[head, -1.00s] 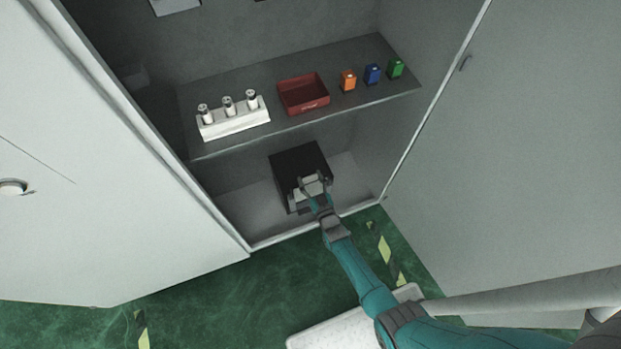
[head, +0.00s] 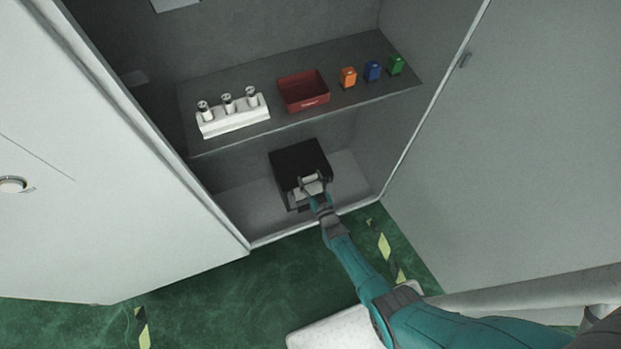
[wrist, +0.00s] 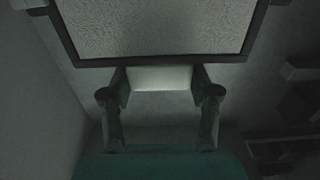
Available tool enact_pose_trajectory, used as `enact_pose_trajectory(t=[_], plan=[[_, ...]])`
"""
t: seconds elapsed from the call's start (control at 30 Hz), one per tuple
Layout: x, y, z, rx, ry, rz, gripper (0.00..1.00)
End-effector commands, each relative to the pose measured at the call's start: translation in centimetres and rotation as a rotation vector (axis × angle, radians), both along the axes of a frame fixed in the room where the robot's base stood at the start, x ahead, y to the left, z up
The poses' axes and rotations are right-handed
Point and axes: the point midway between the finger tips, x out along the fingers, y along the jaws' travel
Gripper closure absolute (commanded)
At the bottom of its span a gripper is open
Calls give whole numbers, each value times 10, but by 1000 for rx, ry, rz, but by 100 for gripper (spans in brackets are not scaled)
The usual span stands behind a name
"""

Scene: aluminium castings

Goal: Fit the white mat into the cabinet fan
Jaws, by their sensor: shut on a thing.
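The cabinet fan is a black box (head: 298,158) on the cabinet floor, under the shelf. My gripper (head: 312,187) is at its front side, reaching in from the lower right. In the wrist view, the white mat (wrist: 158,25) is a pale textured panel with a dark frame around its visible edges. My gripper also shows in the wrist view (wrist: 160,92), its two fingers apart and shut on a pale smooth piece just below that frame. This piece looks like part of the mat, but the join is hidden. How deep the mat sits cannot be told.
The shelf (head: 350,105) above holds a white block with three cylinders (head: 232,119), a red tray (head: 303,91) and orange, blue and green small blocks (head: 372,71). Open cabinet doors stand left (head: 100,190) and right (head: 530,150). Green floor lies in front.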

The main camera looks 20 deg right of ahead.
Motion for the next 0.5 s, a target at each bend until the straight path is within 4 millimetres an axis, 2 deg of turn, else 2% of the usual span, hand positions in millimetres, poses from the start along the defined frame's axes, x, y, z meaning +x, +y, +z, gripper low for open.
enact_pose_trajectory(t=[0.5], plan=[[0,0,-12,0,1,0,95]])
